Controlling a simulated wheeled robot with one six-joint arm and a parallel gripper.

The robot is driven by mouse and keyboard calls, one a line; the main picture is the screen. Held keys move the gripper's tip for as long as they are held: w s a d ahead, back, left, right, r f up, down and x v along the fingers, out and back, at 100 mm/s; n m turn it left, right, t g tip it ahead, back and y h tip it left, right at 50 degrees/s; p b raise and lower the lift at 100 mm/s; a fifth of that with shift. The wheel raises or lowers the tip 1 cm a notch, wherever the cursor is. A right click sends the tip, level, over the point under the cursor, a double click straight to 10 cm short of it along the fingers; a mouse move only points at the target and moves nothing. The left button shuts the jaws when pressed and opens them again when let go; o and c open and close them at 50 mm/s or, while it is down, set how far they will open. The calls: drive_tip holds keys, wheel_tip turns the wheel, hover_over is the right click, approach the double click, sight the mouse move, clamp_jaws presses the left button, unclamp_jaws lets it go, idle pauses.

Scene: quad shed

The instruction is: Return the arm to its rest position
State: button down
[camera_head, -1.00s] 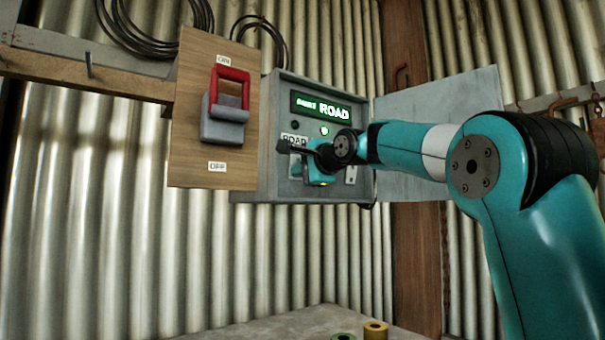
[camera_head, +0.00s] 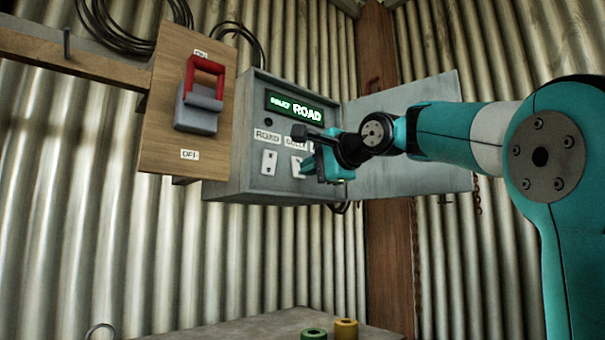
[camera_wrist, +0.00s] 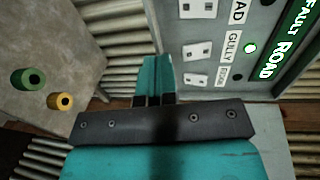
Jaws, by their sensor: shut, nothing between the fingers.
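My gripper (camera_head: 308,166) is shut and empty, held in front of the grey control box (camera_head: 225,188). In the wrist view its teal fingers (camera_wrist: 155,74) are together, beside the lower part of the box face. My arm reaches in from the right of the head view, bent at the elbow. The box carries a lit green display (camera_head: 294,107) reading "FAULT ROAD". Below are a row of labels and white switch plates (camera_head: 268,162). Part of the box face is hidden behind my wrist.
The box's open door (camera_head: 420,165) stands behind my forearm. A wooden board (camera_head: 160,125) with a red-handled switch (camera_head: 203,95) is to the left. A bench (camera_head: 240,327) below holds a green spool (camera_head: 313,334) and a yellow spool (camera_head: 346,328). Corrugated walls stand behind.

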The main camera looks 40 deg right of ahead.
idle(0.5)
drive_tip(key=s+a+f+n+g+y, duration=0.2)
drive_tip(key=s+a+f+n+g, duration=0.3)
drive_tip(key=a+f, duration=0.6)
drive_tip(key=a+f+n+g+y, duration=0.2)
drive_tip(key=a+f+n+g, duration=0.2)
drive_tip(key=a+f+n, duration=0.7)
drive_tip(key=s+a+f+n+g, duration=0.3)
drive_tip(key=s+f+n+g, duration=0.4)
drive_tip(key=s+f, duration=1.2)
drive_tip(key=shift+s+f+n+h, duration=0.2)
drive_tip(key=shift+f+n+h, duration=0.15)
drive_tip(key=shift+n, duration=0.45)
